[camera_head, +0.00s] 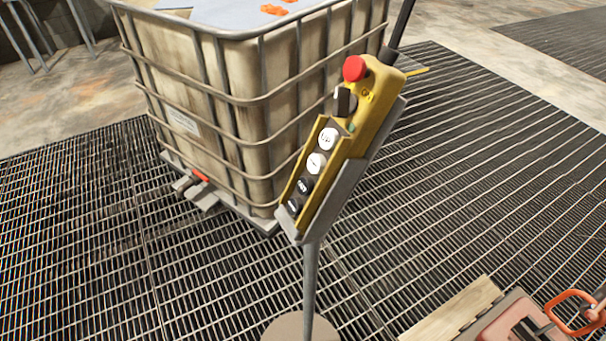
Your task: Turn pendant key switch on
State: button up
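A yellow control pendant (371,107) rests tilted in a grey holder on top of a thin grey post (310,275). A red mushroom button (354,68) is at its upper end. Just below it a dark key switch (345,101) stands out from the pendant's face. Its exact setting is hard to tell. Below that are two white buttons (328,138) and two black buttons (304,185) in a row. A black cable (403,22) leaves the top of the pendant. My gripper is not in view.
A caged, dirty white tank (215,100) stands close behind and left of the pendant. The post's round base (299,328) sits on metal grating (460,150). A wooden board (450,312) and an orange hook-like ring (570,312) are at lower right. The grating right of the pendant is clear.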

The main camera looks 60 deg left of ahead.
aim_at(346, 104)
jog(key=k+l+u, duration=0.1)
jog(key=u, duration=0.35)
jog(key=k+u, duration=0.2)
jog(key=u, duration=0.25)
jog(key=i+u, duration=0.15)
jog(key=u, duration=0.35)
jog(key=i+l+u, duration=0.1)
jog(key=u, duration=0.35)
jog(key=i+l+u, duration=0.15)
jog(key=u, duration=0.35)
